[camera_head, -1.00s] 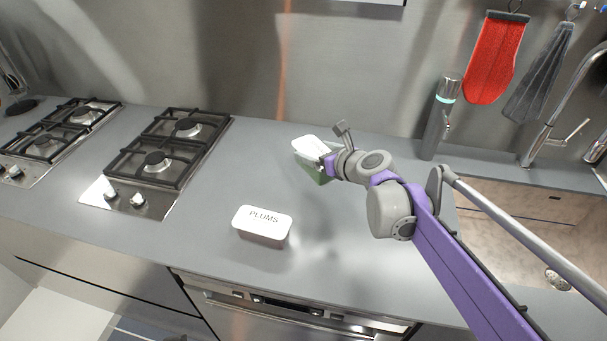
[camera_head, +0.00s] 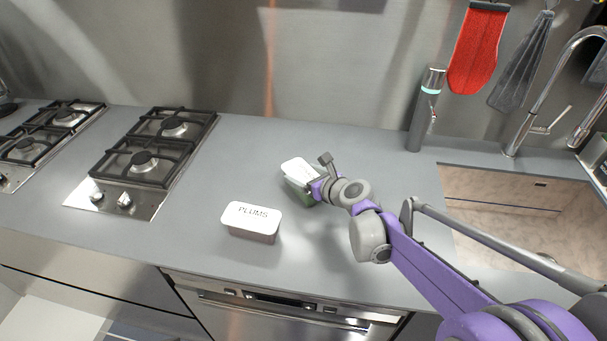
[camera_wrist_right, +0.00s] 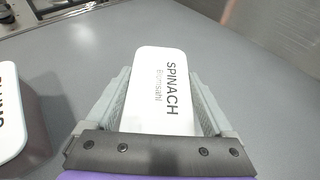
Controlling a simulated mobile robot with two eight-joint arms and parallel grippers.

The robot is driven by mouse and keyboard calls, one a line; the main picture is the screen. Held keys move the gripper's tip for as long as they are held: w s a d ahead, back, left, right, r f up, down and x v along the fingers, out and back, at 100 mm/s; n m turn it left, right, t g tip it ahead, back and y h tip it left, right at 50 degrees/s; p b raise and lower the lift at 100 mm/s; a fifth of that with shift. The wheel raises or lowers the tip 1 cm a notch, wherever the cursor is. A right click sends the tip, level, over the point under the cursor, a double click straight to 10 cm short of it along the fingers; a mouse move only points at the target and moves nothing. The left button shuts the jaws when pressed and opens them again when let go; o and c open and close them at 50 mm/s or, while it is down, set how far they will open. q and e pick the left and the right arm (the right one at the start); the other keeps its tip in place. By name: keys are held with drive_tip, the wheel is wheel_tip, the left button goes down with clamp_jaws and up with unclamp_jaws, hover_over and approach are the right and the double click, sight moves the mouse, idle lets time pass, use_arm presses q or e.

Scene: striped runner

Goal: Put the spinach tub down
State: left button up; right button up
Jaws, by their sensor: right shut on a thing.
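The spinach tub (camera_head: 297,171) has a white lid and green sides. Its lid, lettered SPINACH, shows in the right wrist view (camera_wrist_right: 158,90). My right gripper (camera_head: 312,186) is shut on it, with one finger along each side in the wrist view (camera_wrist_right: 160,105). The tub is at or just above the grey counter (camera_head: 180,222); I cannot tell whether it touches. The gripper hides part of the tub's right side. My left gripper is not in view.
A white-lidded plums tub (camera_head: 252,220) stands on the counter to the left and nearer. Gas hobs (camera_head: 145,162) are at the left. A steel bottle-like dispenser (camera_head: 426,110) and a sink (camera_head: 520,205) are at the right. Counter between hob and tubs is clear.

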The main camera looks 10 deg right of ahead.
drive_tip(key=shift+f, duration=0.2)
drive_tip(key=o, duration=1.2)
drive_tip(key=shift+o, duration=0.2)
drive_tip(key=shift+r, duration=0.1)
